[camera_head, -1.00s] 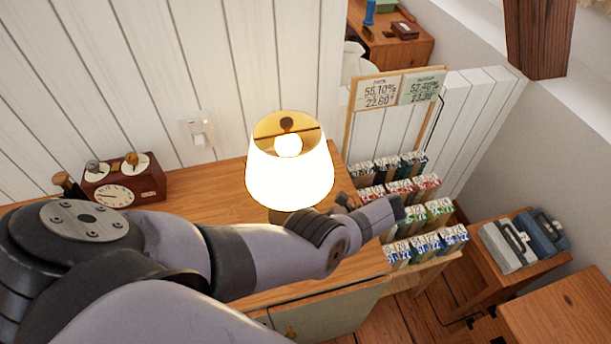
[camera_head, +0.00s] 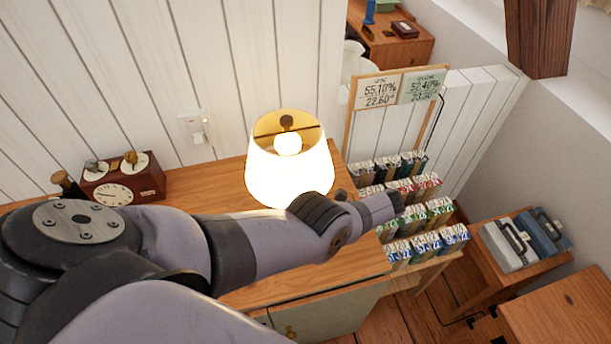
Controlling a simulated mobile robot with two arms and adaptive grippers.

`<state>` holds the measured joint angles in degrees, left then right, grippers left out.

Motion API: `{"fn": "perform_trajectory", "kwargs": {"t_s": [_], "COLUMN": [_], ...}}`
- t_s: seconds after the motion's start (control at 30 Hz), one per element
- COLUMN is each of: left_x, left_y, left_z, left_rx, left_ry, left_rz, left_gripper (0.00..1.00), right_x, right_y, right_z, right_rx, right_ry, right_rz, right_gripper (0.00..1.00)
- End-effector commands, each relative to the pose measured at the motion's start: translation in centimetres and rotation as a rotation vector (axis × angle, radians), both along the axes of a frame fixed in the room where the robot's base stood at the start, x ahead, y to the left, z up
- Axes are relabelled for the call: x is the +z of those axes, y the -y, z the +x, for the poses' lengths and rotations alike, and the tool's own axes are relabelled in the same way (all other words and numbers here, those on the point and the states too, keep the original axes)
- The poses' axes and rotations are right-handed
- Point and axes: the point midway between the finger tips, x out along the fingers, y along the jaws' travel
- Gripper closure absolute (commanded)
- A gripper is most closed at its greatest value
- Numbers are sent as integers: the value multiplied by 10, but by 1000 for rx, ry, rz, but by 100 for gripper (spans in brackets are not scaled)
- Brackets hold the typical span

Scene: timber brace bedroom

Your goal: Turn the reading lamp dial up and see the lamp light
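The reading lamp (camera_head: 287,165) stands on the wooden cabinet top. Its shade glows cream-white and the bulb inside is bright, so the lamp is lit. My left arm reaches in from the left across the cabinet, and its wrist passes in front of the shade's lower right edge. The arm hides the lamp's base, and I cannot make out the dial. The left gripper's fingers cannot be clearly distinguished at the dark wrist end beside the lamp. My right gripper is not in view.
A reddish-brown clock box (camera_head: 123,184) with round dials sits on the cabinet top (camera_head: 215,186) at left. A wall switch (camera_head: 196,128) is behind. A rack of small numbered cards (camera_head: 411,207) stands close to the right of my wrist. Grey and blue cases (camera_head: 508,246) lie further right.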

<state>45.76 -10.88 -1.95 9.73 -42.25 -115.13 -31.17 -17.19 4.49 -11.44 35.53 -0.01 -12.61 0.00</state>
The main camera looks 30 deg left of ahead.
Motion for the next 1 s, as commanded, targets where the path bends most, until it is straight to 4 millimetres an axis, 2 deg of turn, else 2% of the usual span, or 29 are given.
{"fn": "perform_trajectory", "kwargs": {"t_s": [0.2,1.0], "left_x": [0,0], "left_y": [0,1], "left_z": [0,-1], "left_rx": [-1,-35], "left_ry": [0,1], "left_rz": [2,1], "left_gripper": [56,56], "right_x": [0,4], "right_y": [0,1], "right_z": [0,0], "right_rx": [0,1], "right_ry": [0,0], "right_rz": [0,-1], "right_gripper": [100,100]}}
